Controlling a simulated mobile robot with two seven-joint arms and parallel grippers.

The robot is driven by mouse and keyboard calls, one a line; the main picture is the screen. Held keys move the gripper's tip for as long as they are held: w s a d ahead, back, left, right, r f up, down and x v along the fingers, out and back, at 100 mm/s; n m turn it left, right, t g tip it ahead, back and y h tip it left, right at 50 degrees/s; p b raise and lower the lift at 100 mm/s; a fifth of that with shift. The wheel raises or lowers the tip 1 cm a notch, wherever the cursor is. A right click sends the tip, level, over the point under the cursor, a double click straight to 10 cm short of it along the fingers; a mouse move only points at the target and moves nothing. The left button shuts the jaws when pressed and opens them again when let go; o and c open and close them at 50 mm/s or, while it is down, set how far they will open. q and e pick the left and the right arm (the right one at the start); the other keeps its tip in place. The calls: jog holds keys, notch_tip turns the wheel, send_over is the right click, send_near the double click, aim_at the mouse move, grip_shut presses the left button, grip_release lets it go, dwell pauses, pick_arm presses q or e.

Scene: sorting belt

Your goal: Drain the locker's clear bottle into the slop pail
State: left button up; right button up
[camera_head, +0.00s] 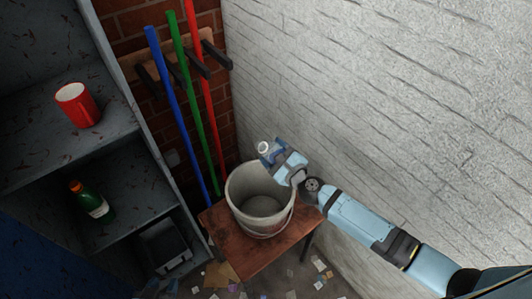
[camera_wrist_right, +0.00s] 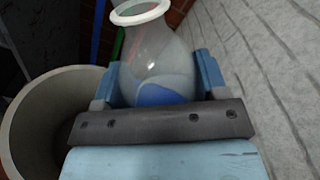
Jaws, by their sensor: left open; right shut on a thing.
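My right gripper (camera_head: 283,160) is shut on a clear bottle (camera_wrist_right: 157,55), holding it above the right rim of the pail. The bottle also shows in the head view (camera_head: 266,148), small and partly hidden by the gripper. In the right wrist view, its open mouth with a white lip is at the top, and something blue shows in its lower part. The pail (camera_head: 249,222) is grey-white and stands upright on a small wooden stool; its visible inside looks empty. The pail's rim also shows at the left of the right wrist view (camera_wrist_right: 22,105). My left gripper is not in view.
The reddish wooden stool (camera_head: 256,256) stands by the white brick wall (camera_head: 385,110). Blue, green and red poles (camera_head: 184,98) hang behind the pail. Litter covers the floor.

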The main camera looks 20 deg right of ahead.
jog(key=d+f+n, duration=0.1)
jog(key=f+n, duration=0.1)
jog(key=d+f+n+b, duration=0.1)
jog(key=f+n, duration=0.2)
jog(key=w+d+f+n+h+b, duration=0.1)
jog(key=f+n, duration=0.1)
jog(key=n, duration=0.1)
jog(key=shift+w+f, duration=0.1)
jog(key=shift+f, duration=0.05)
jog(key=n+p, duration=0.1)
jog(key=r+n+p, duration=0.1)
jog(key=n+p, duration=0.3)
jog(key=shift+a+r, duration=0.15)
jog(key=shift+a, duration=0.1)
jog(key=shift+r+n+p, duration=0.15)
jog(key=shift+n+p, duration=0.15)
jog(key=shift+a+r+n+h+p, duration=0.1)
jog(key=shift+n+h+p, duration=0.2)
jog(key=shift+n+p, duration=0.1)
dwell(1.5)
dwell(0.8)
dwell(0.8)
